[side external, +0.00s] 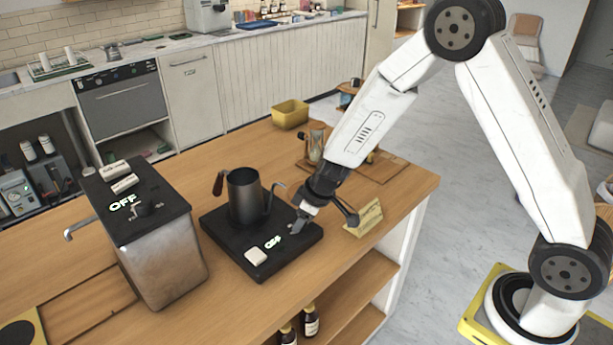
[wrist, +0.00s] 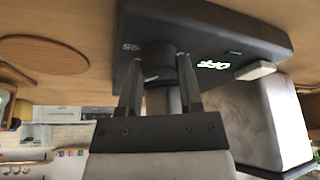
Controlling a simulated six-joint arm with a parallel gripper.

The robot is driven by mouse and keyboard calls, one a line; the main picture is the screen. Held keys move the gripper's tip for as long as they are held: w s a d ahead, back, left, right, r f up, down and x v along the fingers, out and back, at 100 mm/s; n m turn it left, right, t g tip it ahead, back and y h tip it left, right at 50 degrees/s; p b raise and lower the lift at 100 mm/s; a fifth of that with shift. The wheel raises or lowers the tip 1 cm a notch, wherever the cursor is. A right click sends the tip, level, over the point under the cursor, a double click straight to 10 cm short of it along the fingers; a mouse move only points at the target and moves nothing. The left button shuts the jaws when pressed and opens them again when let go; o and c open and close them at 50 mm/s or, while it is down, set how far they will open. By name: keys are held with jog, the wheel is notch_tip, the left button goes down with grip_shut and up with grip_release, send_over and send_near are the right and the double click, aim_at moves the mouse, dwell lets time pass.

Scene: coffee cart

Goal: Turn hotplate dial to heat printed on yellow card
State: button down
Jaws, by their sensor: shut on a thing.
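The black hotplate (side external: 226,232) sits on the wooden counter with a dark kettle (side external: 245,195) on it. Its lit display (side external: 272,242) reads OFF, and it also shows upside down in the wrist view (wrist: 214,65). My gripper (side external: 300,222) is down at the hotplate's right front edge. In the wrist view its two fingers (wrist: 160,88) are shut on the round dark dial (wrist: 158,52), one on each side. The fingers mostly hide the dial in the side view. The yellow card (side external: 365,217) stands right of the hotplate; its print is too small to read.
A steel box (side external: 165,262) with a black top, also showing OFF, stands to the left. A yellow bin (side external: 290,113) and a wooden board (side external: 380,168) are farther back. Counter between is clear.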

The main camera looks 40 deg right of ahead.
aim_at(314, 232)
jog(key=shift+w+r, duration=0.1)
jog(key=shift+c, duration=1.3)
grip_release()
jog(key=shift+r, duration=0.1)
jog(key=v, duration=0.7)
jog(key=shift+r, duration=0.2)
jog(key=shift+s, duration=0.25)
jog(key=s+d+m+h, duration=0.1)
jog(key=s+m, duration=0.1)
jog(key=s, duration=0.5)
jog(key=s+d+r+m+g+h, duration=0.1)
jog(key=s+m, duration=0.2)
jog(key=s, duration=0.5)
jog(key=shift+s+d+r, duration=0.15)
jog(key=shift+d+r, duration=0.1)
jog(key=shift+d, duration=0.05)
